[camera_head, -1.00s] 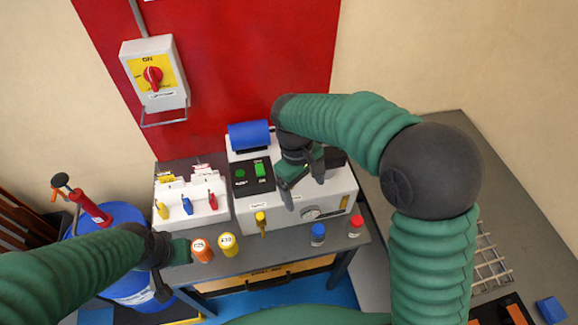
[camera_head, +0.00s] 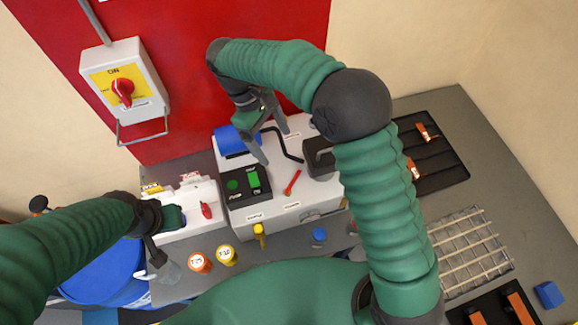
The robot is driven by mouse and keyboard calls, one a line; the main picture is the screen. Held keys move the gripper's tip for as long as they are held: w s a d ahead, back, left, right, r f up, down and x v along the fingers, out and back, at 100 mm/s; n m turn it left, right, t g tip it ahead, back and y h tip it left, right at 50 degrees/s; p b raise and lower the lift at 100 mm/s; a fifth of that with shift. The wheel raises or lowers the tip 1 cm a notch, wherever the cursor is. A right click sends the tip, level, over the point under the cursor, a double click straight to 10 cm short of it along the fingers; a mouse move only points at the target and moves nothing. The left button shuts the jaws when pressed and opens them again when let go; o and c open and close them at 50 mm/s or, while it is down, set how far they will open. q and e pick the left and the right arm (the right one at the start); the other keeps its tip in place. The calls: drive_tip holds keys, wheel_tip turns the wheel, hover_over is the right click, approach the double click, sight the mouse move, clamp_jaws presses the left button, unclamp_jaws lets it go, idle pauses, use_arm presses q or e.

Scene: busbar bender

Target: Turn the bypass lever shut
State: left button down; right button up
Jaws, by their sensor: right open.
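The white bender (camera_head: 318,205) stands on the grey bench at the centre. A short yellow lever (camera_head: 259,231) hangs down on its front below a small label. A red lever (camera_head: 292,182) lies slanted on its top. I cannot read the labels, so I cannot tell which one is the bypass lever. My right gripper (camera_head: 274,147) is open and empty, above the back of the bender near the blue roller and apart from both levers. My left gripper (camera_head: 165,238) is at the left by the white rack; its jaw gap does not show clearly.
A black bent rod (camera_head: 286,146) and a dark block (camera_head: 320,158) sit on the bender top. A wire grid (camera_head: 470,250) lies right.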

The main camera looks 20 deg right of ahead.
sight(293, 180)
drive_tip(key=p+x, duration=0.1)
drive_tip(key=x, duration=0.8)
drive_tip(key=p+x, duration=0.1)
drive_tip(key=x, duration=0.3)
drive_tip(key=shift+w+a+f+p, duration=0.1)
drive_tip(key=shift+a+f+p, duration=0.15)
drive_tip(key=shift+f+p, duration=0.1)
drive_tip(key=shift+s+d+f, duration=0.1)
drive_tip(key=shift+s+f, duration=0.1)
drive_tip(key=shift+s, duration=0.05)
drive_tip(key=shift+s+f, duration=0.2)
drive_tip(key=shift+s, duration=0.2)
drive_tip(key=shift+w+d, duration=0.3)
drive_tip(key=shift+w, duration=0.1)
drive_tip(key=c, duration=1.2)
drive_tip(key=shift+a+r, duration=0.1)
drive_tip(key=c, duration=0.4)
drive_tip(key=shift+c, duration=0.9)
use_arm(q)
drive_tip(key=v, duration=0.3)
drive_tip(key=shift+w+a, duration=0.1)
drive_tip(key=shift+a, duration=0.05)
use_arm(e)
drive_tip(key=shift+w+r, duration=0.1)
